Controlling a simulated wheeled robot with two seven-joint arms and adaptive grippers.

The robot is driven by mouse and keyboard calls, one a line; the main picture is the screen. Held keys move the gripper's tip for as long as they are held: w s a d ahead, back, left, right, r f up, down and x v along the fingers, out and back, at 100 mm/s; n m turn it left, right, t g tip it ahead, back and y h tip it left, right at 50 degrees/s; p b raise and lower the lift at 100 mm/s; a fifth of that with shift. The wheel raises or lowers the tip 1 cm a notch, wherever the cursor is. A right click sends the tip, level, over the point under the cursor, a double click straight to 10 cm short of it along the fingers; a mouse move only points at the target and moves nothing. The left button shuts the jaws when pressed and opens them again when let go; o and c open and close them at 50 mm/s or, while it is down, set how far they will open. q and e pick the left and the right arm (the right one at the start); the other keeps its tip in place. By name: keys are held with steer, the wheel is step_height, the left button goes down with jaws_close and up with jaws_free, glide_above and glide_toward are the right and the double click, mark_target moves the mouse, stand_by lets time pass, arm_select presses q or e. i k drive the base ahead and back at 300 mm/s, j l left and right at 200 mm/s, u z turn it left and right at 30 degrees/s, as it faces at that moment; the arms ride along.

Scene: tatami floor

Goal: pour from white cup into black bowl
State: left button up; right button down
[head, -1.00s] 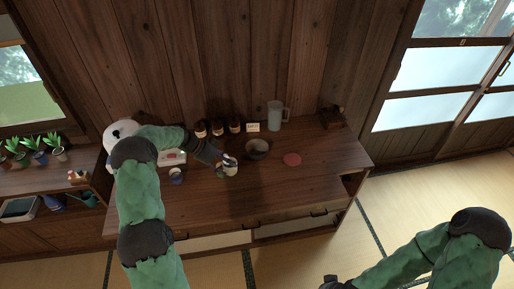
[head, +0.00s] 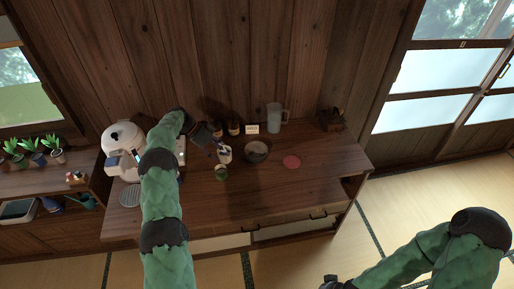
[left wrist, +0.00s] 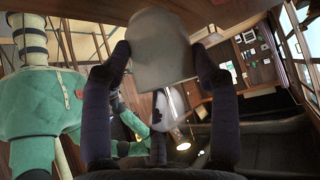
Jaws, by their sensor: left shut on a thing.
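The white cup (head: 225,156) is at the middle of the wooden counter in the head view, just left of the black bowl (head: 256,152) and apart from it. My left gripper (head: 222,149) reaches it from the left and is shut on it. In the left wrist view, the pale cup (left wrist: 162,45) fills the space between the two dark fingers (left wrist: 162,70). Its contents do not show, and I cannot tell its exact tilt or height. My right gripper (head: 329,284) is only partly in view at the bottom edge, away from the counter; its fingers are unclear.
A green cup (head: 221,173) stands just in front of the white cup. Dark bottles (head: 234,128), a small white card (head: 252,128) and a clear pitcher (head: 275,117) stand behind. A red coaster (head: 291,161) lies right of the bowl. A white machine (head: 122,139) stands left. The counter's front right is clear.

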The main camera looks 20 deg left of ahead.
mark_target(255, 152)
steer(key=i, duration=0.95)
